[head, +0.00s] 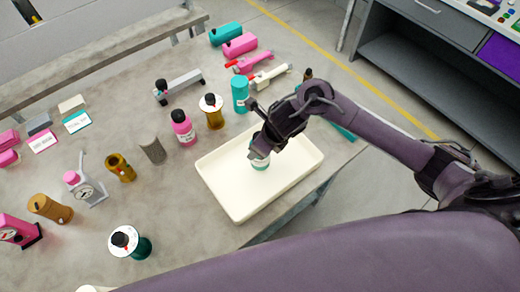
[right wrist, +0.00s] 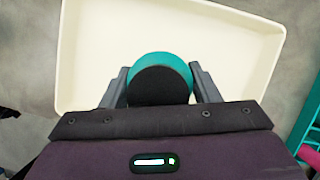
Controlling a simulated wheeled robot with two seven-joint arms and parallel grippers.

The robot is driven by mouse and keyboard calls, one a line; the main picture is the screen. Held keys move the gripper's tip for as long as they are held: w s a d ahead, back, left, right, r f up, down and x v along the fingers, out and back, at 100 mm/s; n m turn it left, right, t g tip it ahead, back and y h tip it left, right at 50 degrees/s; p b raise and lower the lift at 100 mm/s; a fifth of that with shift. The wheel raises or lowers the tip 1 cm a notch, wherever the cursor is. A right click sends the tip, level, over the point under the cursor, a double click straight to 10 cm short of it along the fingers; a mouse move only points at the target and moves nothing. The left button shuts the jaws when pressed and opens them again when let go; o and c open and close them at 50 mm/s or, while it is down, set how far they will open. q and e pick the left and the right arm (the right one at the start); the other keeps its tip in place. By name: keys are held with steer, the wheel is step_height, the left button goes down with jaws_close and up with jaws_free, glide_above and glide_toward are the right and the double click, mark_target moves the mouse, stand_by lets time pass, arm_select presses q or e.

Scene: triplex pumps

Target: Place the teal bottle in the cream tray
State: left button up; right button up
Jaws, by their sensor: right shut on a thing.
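The cream tray (head: 235,207) lies on the grey table near its front edge, and it also fills the upper part of the right wrist view (right wrist: 85,60). My right gripper (head: 266,146) is over the tray and shut on the teal bottle (head: 259,162), which has a white label. In the right wrist view the teal bottle (right wrist: 163,60) shows its round black cap between the two fingers, with the tray behind it. I cannot tell whether its base touches the tray floor. My left gripper is not in view.
A teal cylinder (head: 240,95), an amber bottle (head: 213,115) and a pink bottle (head: 183,130) stand behind the tray. A grey half-cylinder (head: 153,150) is to its left. The rest of the tray looks empty.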

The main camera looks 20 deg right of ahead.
step_height(320, 180, down, 3)
steer(key=shift+r, duration=0.15)
steer(key=o, duration=1.2)
steer(key=shift+r, duration=0.25)
steer(key=v, duration=1.1)
steer(key=shift+s+r, duration=0.15)
steer(key=shift+r, duration=0.15)
